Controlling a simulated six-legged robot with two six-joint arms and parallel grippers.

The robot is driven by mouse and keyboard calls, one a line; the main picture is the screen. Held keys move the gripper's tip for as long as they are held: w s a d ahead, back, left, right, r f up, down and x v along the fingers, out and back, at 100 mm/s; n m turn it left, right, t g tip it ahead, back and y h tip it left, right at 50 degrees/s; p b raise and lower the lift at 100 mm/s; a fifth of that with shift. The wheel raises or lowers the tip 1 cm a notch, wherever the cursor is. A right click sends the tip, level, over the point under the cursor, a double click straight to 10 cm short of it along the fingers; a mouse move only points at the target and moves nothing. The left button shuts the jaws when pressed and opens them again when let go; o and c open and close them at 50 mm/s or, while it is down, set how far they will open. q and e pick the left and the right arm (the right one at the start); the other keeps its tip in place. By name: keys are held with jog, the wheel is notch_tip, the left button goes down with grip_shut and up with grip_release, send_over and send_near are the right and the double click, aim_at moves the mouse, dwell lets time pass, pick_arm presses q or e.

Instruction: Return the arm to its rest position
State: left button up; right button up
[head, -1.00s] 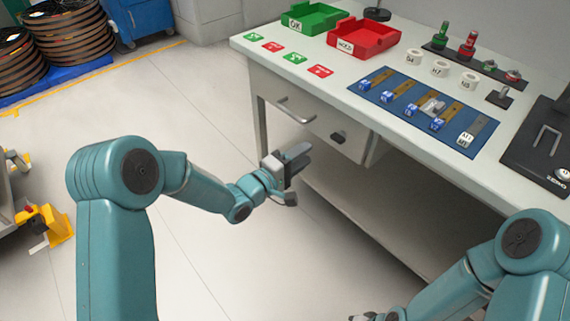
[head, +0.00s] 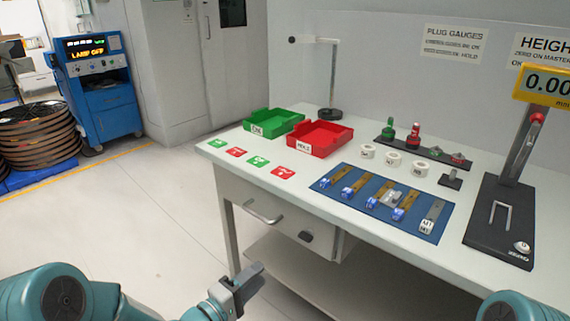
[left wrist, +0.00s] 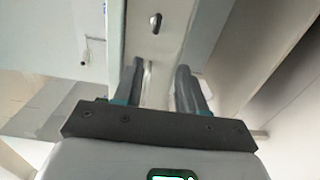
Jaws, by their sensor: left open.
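My left arm (head: 60,296) comes in at the lower left of the head view. Its gripper (head: 246,284) is open and empty, in front of the workbench (head: 215,150) and below the level of its top. In the left wrist view the two fingers (left wrist: 158,88) stand apart with nothing between them, and the bench's drawer front shows beyond them. Only a teal piece of my right arm (head: 510,306) shows at the lower right edge of the head view; its gripper is out of the picture.
The bench carries a green bin (head: 273,122), a red bin (head: 320,137), a blue mat (head: 350,204) with several small pieces, plug gauges (head: 413,136) and a height gauge (head: 497,215). A drawer handle (head: 262,212) juts from the front. The floor (head: 110,235) left of the bench is clear.

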pick_arm(q)
jog(key=s+f+g+y, duration=0.25)
jog(key=s+f, duration=0.35)
jog(key=f, duration=0.4)
jog(key=s+f+g+y, duration=0.2)
jog(key=s+f+g, duration=0.3)
jog(key=f, duration=0.5)
jog(key=s+a+f+m+g+y, duration=0.1)
jog(key=s+f+m+g, duration=0.25)
jog(key=s, duration=0.45)
jog(key=s+f+m+g+y, duration=0.1)
jog(key=s+f+m+g, duration=0.15)
jog(key=s+m, duration=0.4)
notch_tip(320, 180, up, 21)
jog(key=s+n+p, duration=0.1)
jog(key=p, duration=1.9)
jog(key=shift+a+p, duration=0.15)
jog(key=shift+p, duration=0.2)
jog(key=shift+s+g, duration=0.15)
jog(key=shift+g, duration=0.1)
